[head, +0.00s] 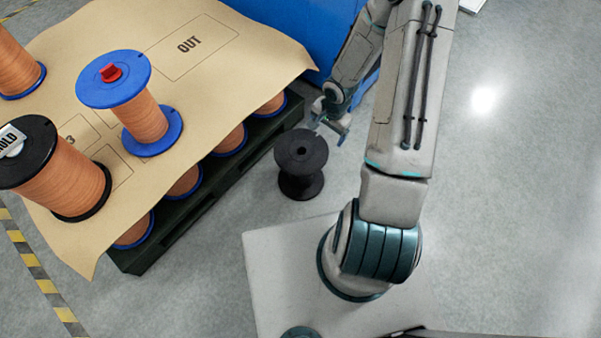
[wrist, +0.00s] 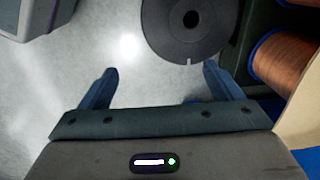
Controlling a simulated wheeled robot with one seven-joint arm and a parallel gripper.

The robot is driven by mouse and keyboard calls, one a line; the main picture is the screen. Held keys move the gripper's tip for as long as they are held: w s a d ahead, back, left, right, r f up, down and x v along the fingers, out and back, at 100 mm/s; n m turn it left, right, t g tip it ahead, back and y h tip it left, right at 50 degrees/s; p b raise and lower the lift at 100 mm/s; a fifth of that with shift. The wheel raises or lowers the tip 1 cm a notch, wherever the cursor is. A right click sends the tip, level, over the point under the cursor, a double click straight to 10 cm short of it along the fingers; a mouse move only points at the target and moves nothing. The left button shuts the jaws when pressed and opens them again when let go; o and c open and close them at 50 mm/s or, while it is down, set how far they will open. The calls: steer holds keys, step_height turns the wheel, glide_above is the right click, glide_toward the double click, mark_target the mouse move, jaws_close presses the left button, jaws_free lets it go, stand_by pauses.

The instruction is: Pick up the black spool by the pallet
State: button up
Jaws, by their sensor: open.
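The black spool (head: 301,164) stands upright on the grey floor beside the pallet (head: 190,213), with no wire showing on it. Its round top flange with a centre hole also shows in the wrist view (wrist: 187,45), cut off by the top edge. My gripper (head: 335,128) is just behind and to the right of the spool in the head view. In the wrist view my gripper (wrist: 156,84) is open and empty. The spool lies ahead of the fingertips, right of centre, closer to the right finger. I cannot tell their height difference.
The dark pallet carries copper spools under a cardboard sheet (head: 235,75); several more spools stand on top, including a blue-flanged one (head: 146,118). A copper spool (wrist: 287,62) sits close right in the wrist view. A blue cabinet (head: 310,30) stands behind. Floor at right is clear.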

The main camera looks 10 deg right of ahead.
mark_target(313, 161)
steer(key=shift+m+y, duration=0.5)
steer(key=shift+m, duration=0.1)
steer(key=a+f+b, duration=0.1)
steer(key=f, duration=0.3)
steer(key=f+b, duration=0.2)
steer(key=f, duration=0.3)
steer(key=a+f+b, duration=0.1)
steer(key=f+b, duration=0.1)
steer(key=f, duration=0.2)
steer(key=shift+s+a+f, duration=0.1)
steer(key=shift+a+f, duration=0.25)
steer(key=shift+w+a+f+b, duration=0.1)
steer(key=shift+a+f+b, duration=0.1)
steer(key=shift+f+b, duration=0.7)
steer(key=shift+w+a+f+b, duration=0.15)
steer(key=shift+f+b, duration=0.3)
steer(key=shift+f, duration=0.7)
steer(key=shift+w+a+f+b, duration=0.1)
steer(key=shift+a+f+b, duration=0.1)
steer(key=shift+f+b, duration=0.7)
steer(key=shift+f, duration=0.1)
steer(key=c, duration=1.7)
steer(key=shift+c, duration=0.3)
steer(key=shift+p, duration=0.35)
